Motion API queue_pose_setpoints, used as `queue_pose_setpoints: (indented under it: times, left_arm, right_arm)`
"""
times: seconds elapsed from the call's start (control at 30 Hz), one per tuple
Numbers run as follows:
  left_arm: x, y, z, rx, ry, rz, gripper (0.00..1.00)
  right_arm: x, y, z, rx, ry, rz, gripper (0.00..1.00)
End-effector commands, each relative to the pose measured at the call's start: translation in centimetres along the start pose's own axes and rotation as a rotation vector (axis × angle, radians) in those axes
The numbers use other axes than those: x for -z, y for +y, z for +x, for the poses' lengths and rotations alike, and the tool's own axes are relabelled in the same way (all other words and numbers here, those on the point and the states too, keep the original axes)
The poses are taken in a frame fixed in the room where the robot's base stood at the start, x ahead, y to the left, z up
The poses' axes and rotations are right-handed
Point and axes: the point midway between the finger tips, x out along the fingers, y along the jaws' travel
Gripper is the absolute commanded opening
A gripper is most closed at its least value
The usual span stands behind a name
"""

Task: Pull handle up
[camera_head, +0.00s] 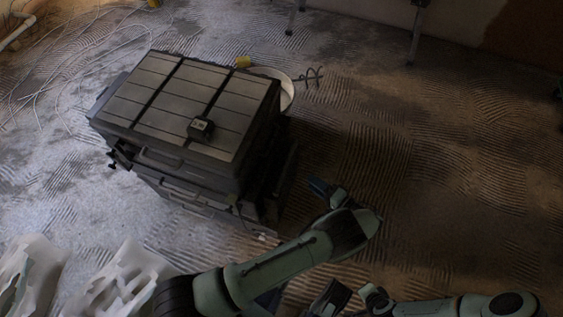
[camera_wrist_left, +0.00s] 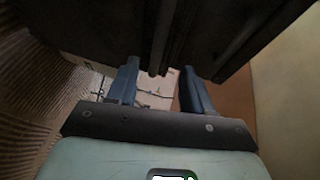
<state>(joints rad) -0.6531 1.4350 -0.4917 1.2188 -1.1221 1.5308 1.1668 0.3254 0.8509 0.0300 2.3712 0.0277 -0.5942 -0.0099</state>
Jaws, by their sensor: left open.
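A dark tool chest (camera_head: 205,165) with a grey slatted top stands on the floor left of centre in the head view. A bar-like handle (camera_head: 160,157) runs along its front below the top, with another bar lower down. My left gripper (camera_head: 325,190) is just right of the chest's right side, apart from the handle on the front. In the left wrist view its two blue fingers (camera_wrist_left: 160,82) are spread with nothing between them, under a dark body that fills the top. My right gripper (camera_head: 335,298) is low at the bottom edge, partly cut off; its jaw gap is unclear.
A small dark box (camera_head: 200,128) lies on the chest's top. A white bucket (camera_head: 287,92) stands behind the chest. White crumpled bags (camera_head: 125,280) lie at the bottom left. Cables (camera_head: 55,75) lie on the floor at the upper left. The floor to the right is clear.

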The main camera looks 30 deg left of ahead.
Motion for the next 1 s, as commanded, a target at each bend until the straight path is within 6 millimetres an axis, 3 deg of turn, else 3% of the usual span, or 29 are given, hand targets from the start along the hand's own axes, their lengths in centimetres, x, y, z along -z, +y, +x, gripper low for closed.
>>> queue_pose_setpoints:
  times: [0.17, 0.7, 1.0]
  left_arm:
    - [0.0, 0.0, 1.3, 0.001, -0.002, -0.001, 0.51]
    - [-0.1, 0.1, 11.6, -0.001, -0.003, 0.0, 0.51]
    - [0.0, 0.0, 13.4, -0.001, -0.001, 0.0, 0.51]
  right_arm:
    - [0.2, 0.0, 0.0, -0.001, 0.007, 0.001, 0.0]
    - [-0.9, 0.9, 0.8, -0.016, -0.028, 0.009, 0.0]
    - [-1.3, 1.2, 1.0, -0.021, -0.039, 0.012, 0.0]
